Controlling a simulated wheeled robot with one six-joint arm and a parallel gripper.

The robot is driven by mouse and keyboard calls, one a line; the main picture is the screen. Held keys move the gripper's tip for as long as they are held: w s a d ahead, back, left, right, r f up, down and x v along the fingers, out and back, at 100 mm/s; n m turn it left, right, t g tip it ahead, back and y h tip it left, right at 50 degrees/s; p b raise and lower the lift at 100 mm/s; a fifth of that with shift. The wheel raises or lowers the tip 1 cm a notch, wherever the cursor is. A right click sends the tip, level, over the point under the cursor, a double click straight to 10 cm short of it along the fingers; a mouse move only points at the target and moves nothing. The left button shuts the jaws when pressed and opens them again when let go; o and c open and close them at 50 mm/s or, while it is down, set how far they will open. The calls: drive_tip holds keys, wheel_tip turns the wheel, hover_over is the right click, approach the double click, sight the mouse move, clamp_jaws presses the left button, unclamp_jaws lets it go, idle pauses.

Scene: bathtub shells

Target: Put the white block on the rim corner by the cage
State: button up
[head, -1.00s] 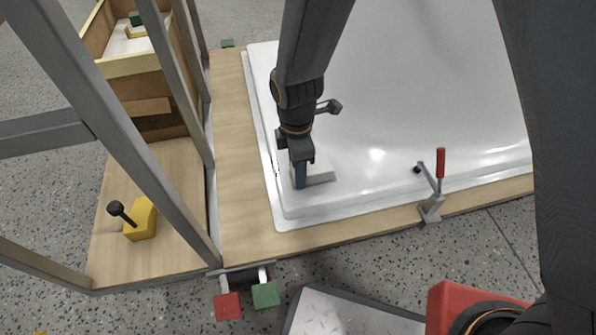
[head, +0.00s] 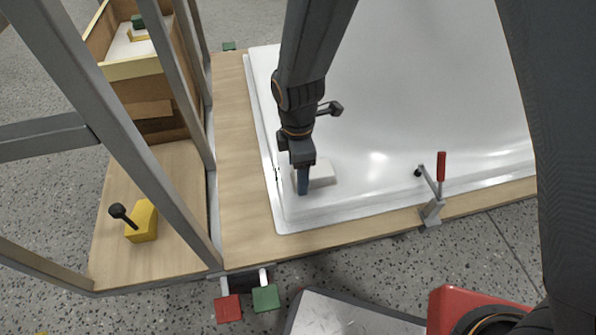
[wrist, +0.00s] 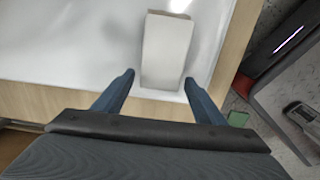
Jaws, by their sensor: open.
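The white block (head: 321,174) lies on the white tub shell near its front left corner, partly hidden behind my gripper in the head view. In the wrist view the white block (wrist: 166,50) stands out beyond my fingertips, its near end about level with them. My gripper (wrist: 157,82) is open, one blue finger on each side of the block's near end; in the head view my gripper (head: 302,190) is over the rim corner. The tub shell's rim (head: 287,222) runs along the wooden board. The cage (head: 180,90) of grey metal bars stands to the left.
A toggle clamp with a red handle (head: 441,167) sits on the front edge, right of the corner. A yellow block with a black knob (head: 142,220) stands inside the cage. A wooden box (head: 135,70) is behind it. Red and green blocks (head: 265,297) are below the board edge.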

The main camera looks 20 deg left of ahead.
wheel_tip(320, 180, up, 11)
drive_tip(key=p, duration=0.5)
drive_tip(key=s+d+r+m+y, duration=0.1)
drive_tip(key=s+d+r+m, duration=0.6)
drive_tip(key=r+m, duration=0.2)
drive_tip(key=s+d+r+m+y, duration=0.1)
drive_tip(key=s+d+r+m, duration=0.5)
drive_tip(key=r+m, duration=0.3)
wheel_tip(320, 180, up, 2)
drive_tip(key=shift+s+d, duration=0.35)
drive_tip(key=shift+s, duration=0.5)
drive_tip(key=d+r+m+p, duration=0.2)
drive_tip(key=d+r+p, duration=0.4)
drive_tip(key=r+p, duration=0.3)
drive_tip(key=d+r+m+h+p, duration=0.1)
drive_tip(key=d+r+p, duration=0.6)
drive_tip(key=p, duration=0.8)
drive_tip(key=d+r+m+h+p, duration=0.1)
drive_tip(key=d+r+m+p, duration=0.2)
drive_tip(key=d+r+p, duration=0.4)
drive_tip(key=shift+d+r+p, duration=0.25)
drive_tip(key=shift+r+p, duration=1.9)
drive_tip(key=shift+p, duration=0.7)
